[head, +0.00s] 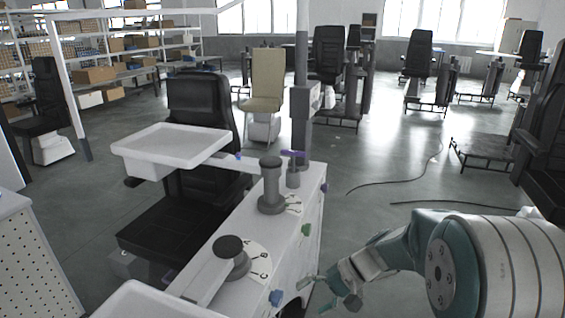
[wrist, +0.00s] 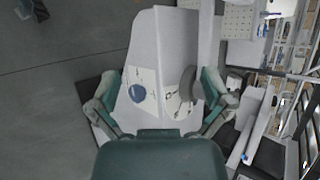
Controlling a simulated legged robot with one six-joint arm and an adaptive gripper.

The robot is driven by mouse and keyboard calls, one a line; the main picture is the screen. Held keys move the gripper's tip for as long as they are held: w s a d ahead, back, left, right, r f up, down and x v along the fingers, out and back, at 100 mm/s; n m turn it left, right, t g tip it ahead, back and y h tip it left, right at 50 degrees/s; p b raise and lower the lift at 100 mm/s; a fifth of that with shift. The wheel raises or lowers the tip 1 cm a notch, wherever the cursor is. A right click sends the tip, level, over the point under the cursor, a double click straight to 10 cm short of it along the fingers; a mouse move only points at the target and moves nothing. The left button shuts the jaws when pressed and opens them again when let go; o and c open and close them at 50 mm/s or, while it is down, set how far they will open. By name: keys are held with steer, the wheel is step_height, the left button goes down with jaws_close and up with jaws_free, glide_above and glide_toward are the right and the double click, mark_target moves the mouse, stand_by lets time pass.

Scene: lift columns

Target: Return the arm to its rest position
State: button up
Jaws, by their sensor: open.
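My gripper (head: 328,292) is at the lower right of the head view, at the end of my teal arm and just right of the white console (head: 268,240). In the wrist view my gripper (wrist: 160,92) has its two fingers spread wide, with nothing held between them. Beyond the fingers is the console's white panel (wrist: 165,40), with a round blue knob (wrist: 138,92) and a grey dial knob (wrist: 190,85). In the head view, a small blue knob (head: 276,297) is on the console's side near my gripper. I cannot tell the exact gap.
The console top carries dark dial knobs (head: 232,247) and a white tray (head: 172,143) on an arm. A black chair (head: 200,105) stands behind it. Cables (head: 392,178) lie on the floor. Other chairs stand farther back. Floor between the console and the right-hand chairs is mostly open.

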steer(key=s+d+r+n+t+h, duration=0.1)
steer(key=s+d+r+t+h, duration=0.2)
steer(key=s, duration=0.6)
steer(key=s+d+r+n+t+h, duration=0.1)
steer(key=s+d+r+t+h, duration=0.3)
steer(key=s+d+r+h, duration=0.2)
step_height(320, 180, up, 3)
steer(key=s+h, duration=0.1)
steer(key=s, duration=0.1)
steer(key=shift+s+f, duration=0.2)
steer(key=shift+s, duration=0.2)
